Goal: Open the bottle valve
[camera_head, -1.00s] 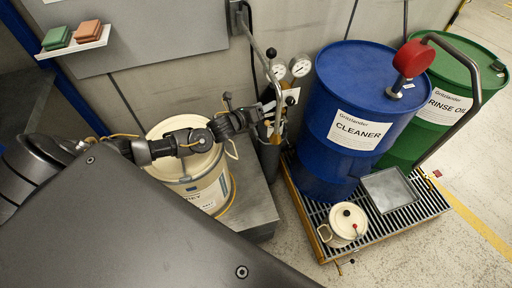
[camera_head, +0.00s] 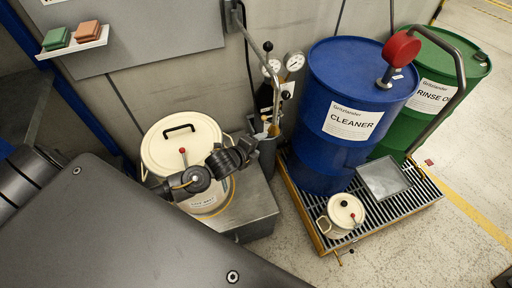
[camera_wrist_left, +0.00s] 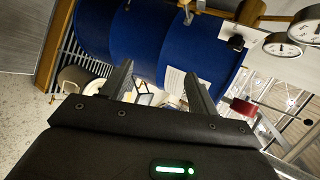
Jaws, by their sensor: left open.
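Two round pressure gauges (camera_head: 293,61) sit against the wall, left of the blue drum. Next to them is a dark, slim upright shape (camera_head: 264,97) that may be the bottle; its valve is too small to make out. My left gripper (camera_head: 249,147) is below and left of the gauges, beside a grey bin, and touches nothing that I can tell. In the left wrist view its two fingers (camera_wrist_left: 160,85) are apart with nothing held between them. The gauges (camera_wrist_left: 305,27) show there at the upper right. My right gripper is not in view.
A blue CLEANER drum (camera_head: 349,148) and a green RINSE OIL drum (camera_head: 432,108) stand on a grated pallet (camera_head: 413,202) with a small cream can (camera_head: 345,208). A cream lidded bucket (camera_head: 160,140) is under my left arm. A grey bin (camera_head: 268,160) holds tools.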

